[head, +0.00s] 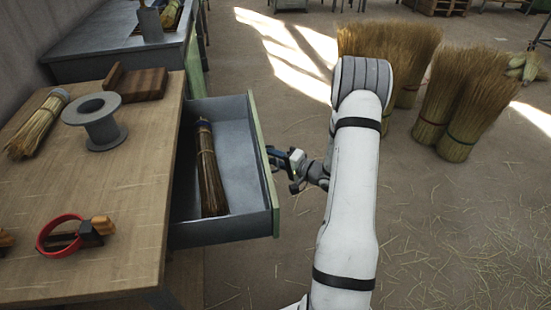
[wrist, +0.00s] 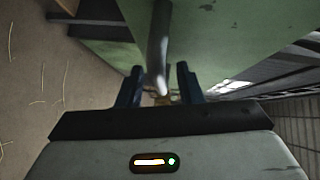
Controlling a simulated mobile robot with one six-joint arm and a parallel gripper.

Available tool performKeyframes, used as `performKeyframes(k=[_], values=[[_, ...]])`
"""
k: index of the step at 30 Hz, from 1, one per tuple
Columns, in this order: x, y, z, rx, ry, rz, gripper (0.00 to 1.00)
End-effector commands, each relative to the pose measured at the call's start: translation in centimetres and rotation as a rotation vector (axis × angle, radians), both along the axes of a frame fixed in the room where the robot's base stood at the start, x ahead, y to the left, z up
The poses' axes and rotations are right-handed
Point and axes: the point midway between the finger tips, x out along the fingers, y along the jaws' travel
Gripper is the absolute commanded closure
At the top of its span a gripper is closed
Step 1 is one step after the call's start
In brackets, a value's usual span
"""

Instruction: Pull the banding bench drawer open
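The banding bench (head: 140,215) has its grey drawer (head: 240,165) pulled well out, with a bundle of brown bristles (head: 210,172) lying inside. The drawer's green front (head: 262,150) faces right, towards my arm. My gripper (head: 273,157) is close against the outer side of this front. In the wrist view, the grey bar handle (wrist: 158,45) runs down between the two dark fingers of my gripper (wrist: 160,85). The fingers stand apart, with a gap showing on each side of the handle. The head view hides the handle.
On the bench top are a grey spool (head: 95,120), a wooden block (head: 135,85), a straw bundle (head: 38,125) and a red ring-shaped tool (head: 62,235). Straw sheaves (head: 465,95) stand on the floor at the back right.

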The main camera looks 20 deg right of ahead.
Motion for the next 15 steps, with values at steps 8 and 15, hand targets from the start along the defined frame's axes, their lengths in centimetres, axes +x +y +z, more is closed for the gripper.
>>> performKeyframes(k=[8, 15], values=[[-0.9, -0.6, 0.2, 0.0, 0.001, -0.001, 0.67], [-4.3, -2.9, 0.9, 0.002, 0.002, -0.004, 0.67]])
